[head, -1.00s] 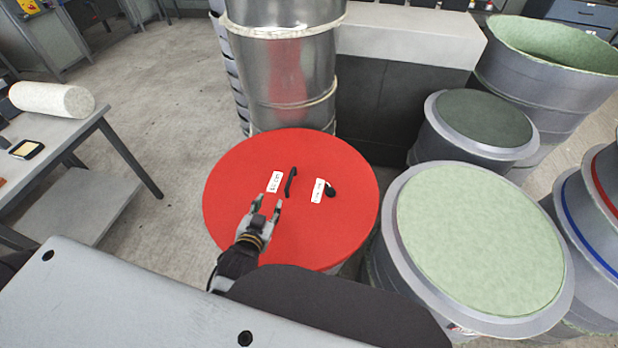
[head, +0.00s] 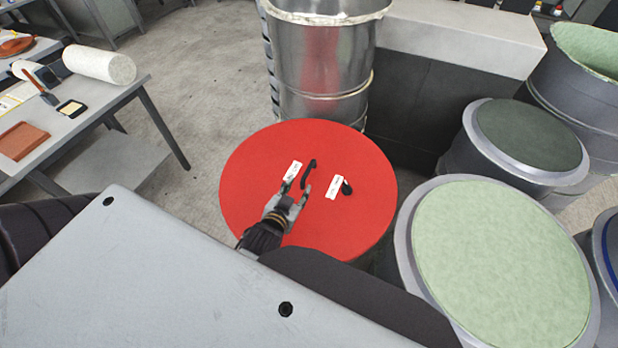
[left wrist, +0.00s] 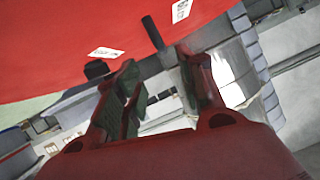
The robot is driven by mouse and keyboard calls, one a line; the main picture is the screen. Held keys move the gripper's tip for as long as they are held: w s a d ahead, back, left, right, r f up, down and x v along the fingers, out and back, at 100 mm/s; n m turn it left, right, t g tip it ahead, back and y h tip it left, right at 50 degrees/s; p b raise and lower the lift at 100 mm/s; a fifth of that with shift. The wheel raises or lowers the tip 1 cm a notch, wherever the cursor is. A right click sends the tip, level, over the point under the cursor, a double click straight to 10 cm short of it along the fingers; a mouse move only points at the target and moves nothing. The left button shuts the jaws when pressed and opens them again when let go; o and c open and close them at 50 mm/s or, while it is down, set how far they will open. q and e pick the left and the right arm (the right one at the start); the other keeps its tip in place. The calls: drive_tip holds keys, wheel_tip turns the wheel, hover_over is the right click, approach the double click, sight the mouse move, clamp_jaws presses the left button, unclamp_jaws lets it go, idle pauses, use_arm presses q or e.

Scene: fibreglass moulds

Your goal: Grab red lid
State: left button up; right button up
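The red lid (head: 250,185) is a large flat disc on a drum in the middle of the head view. On it are a black handle (head: 309,174), a black knob (head: 347,187) and two white labels. My left gripper (head: 297,192) is over the lid, just short of the handle on its near left side. Its fingers are apart with nothing between them. In the left wrist view the red lid (left wrist: 60,45) fills the upper left. The handle (left wrist: 152,32) lies beyond the open fingers of the left gripper (left wrist: 165,85). My right gripper is not in view.
A metal drum (head: 320,65) stands behind the lid. A drum with a pale green top (head: 500,260) stands close on the right, a dark-topped one (head: 525,135) behind it. A table (head: 75,125) with a white roll (head: 98,65) is at left, with open floor between.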

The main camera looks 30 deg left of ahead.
sight(307, 171)
use_arm(q)
drive_tip(key=shift+x, duration=4.05)
drive_tip(key=shift+w+a, duration=0.1)
drive_tip(key=shift+x, duration=2.5)
drive_tip(key=shift+a, duration=0.15)
clamp_jaws()
drive_tip(key=shift+w+r, duration=0.1)
drive_tip(key=shift+r, duration=0.1)
